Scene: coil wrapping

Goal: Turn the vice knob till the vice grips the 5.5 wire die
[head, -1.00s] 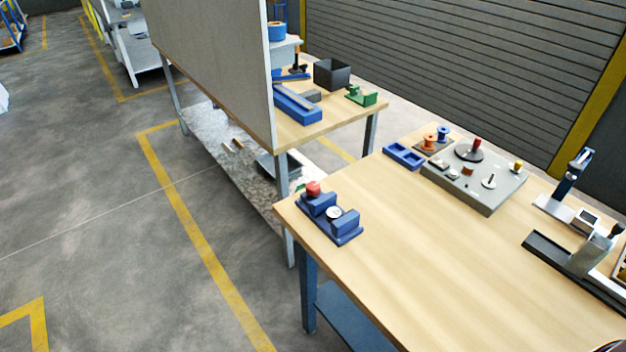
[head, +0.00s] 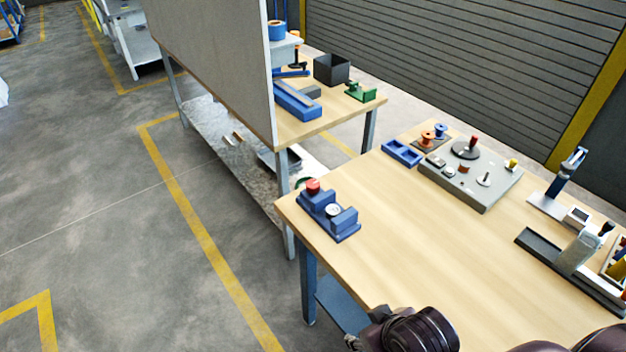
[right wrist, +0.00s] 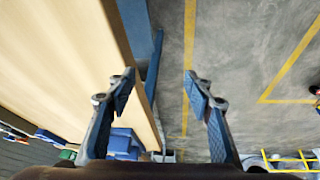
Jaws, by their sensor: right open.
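The blue vice (head: 328,215) stands at the left corner of the near wooden table. Its red knob (head: 313,186) is at the far-left end. A small pale round piece, apparently the 5.5 wire die (head: 333,209), sits between the vice's blue blocks; whether they touch it is too small to tell. In the right wrist view my right gripper (right wrist: 160,88) is open and empty, its fingers wide apart over the table edge and floor. Blue blocks, probably the vice (right wrist: 124,142), show low between the fingers, apart from them. My left gripper is out of view.
A grey board with several small parts (head: 478,188) and a blue tray (head: 402,152) lie at the back of the table (head: 400,240). Grey and blue devices stand at the right. The table middle is clear.

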